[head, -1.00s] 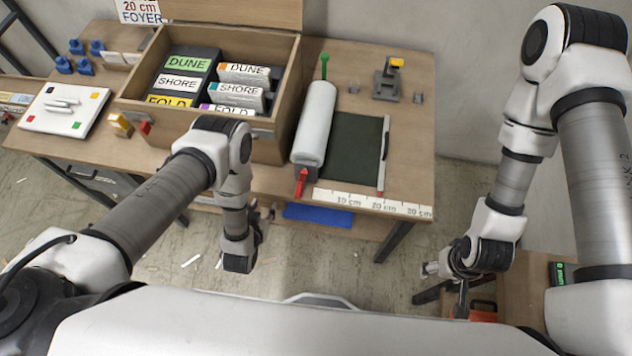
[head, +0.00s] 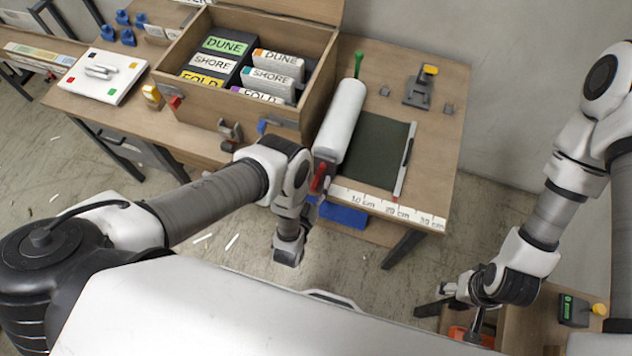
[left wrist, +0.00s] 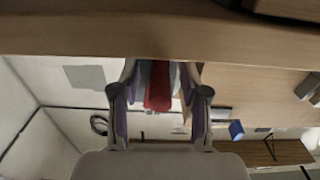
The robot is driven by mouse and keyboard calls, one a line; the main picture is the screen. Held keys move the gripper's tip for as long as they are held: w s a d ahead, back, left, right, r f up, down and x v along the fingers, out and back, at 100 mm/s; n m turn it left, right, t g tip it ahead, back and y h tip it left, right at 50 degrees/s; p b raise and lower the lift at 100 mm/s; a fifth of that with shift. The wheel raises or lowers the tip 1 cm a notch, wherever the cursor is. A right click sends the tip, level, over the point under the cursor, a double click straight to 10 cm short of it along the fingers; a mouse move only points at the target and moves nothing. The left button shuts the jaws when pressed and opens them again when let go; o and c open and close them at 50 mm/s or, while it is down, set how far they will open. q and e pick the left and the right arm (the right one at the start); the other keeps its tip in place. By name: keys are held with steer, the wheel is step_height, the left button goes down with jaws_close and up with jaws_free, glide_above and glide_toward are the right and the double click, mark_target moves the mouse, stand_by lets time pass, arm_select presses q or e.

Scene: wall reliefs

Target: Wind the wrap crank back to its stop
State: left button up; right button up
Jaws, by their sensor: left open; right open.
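The white wrap roll (head: 341,122) lies along the bench beside the dark green mat. A green handle (head: 358,64) stands up at its far end. A red crank handle (head: 319,178) is at its near end. My left gripper (head: 312,204), mostly hidden behind its own wrist, is at the bench's front edge, close to the red handle. In the left wrist view the red handle (left wrist: 158,88) shows between the open fingers (left wrist: 159,98); I cannot tell whether they touch it. My right gripper (head: 462,306) is open, low at the right, away from the roll.
A wooden box (head: 255,119) of labelled blocks stands left of the roll. The green mat (head: 374,150), a ruler strip (head: 390,208) and a grey stand (head: 419,92) are to its right. A blue block (head: 343,216) is below the bench's front edge.

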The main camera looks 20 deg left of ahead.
arm_select(q)
jaws_close()
steer(key=shift+a+m, duration=0.25)
steer(key=shift+m, duration=0.15)
stand_by(0.6)
